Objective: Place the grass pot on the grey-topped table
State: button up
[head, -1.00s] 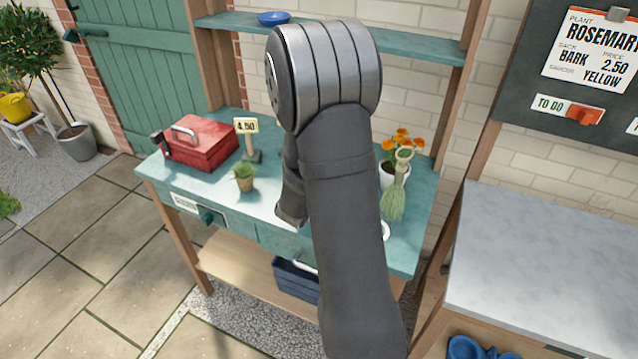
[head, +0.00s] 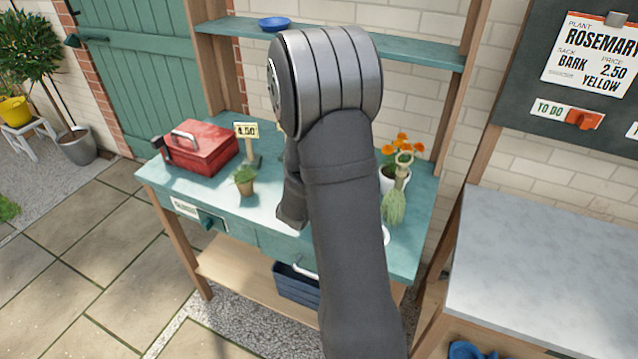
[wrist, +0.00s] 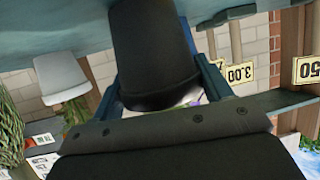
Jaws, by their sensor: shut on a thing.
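My gripper (wrist: 158,45) has blue fingers, shut on a dark grey pot (wrist: 152,55) in the wrist view. The held pot's plant is mostly hidden; a bit of purple and green shows past its rim. In the head view my arm hides the gripper and the held pot.
A red toolbox (head: 203,148) and a price sign (head: 246,131) stand on the bench's left. A blue crate (head: 296,284) is below. A blue dish (head: 274,23) sits on the shelf.

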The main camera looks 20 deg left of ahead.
jog(key=r, duration=0.2)
jog(key=d+r, duration=0.1)
jog(key=r, duration=0.1)
jog(key=shift+r, duration=0.25)
jog(key=d+r, duration=0.6)
jog(key=d, duration=0.4)
jog(key=shift+d, duration=0.35)
jog(key=shift+r, duration=0.15)
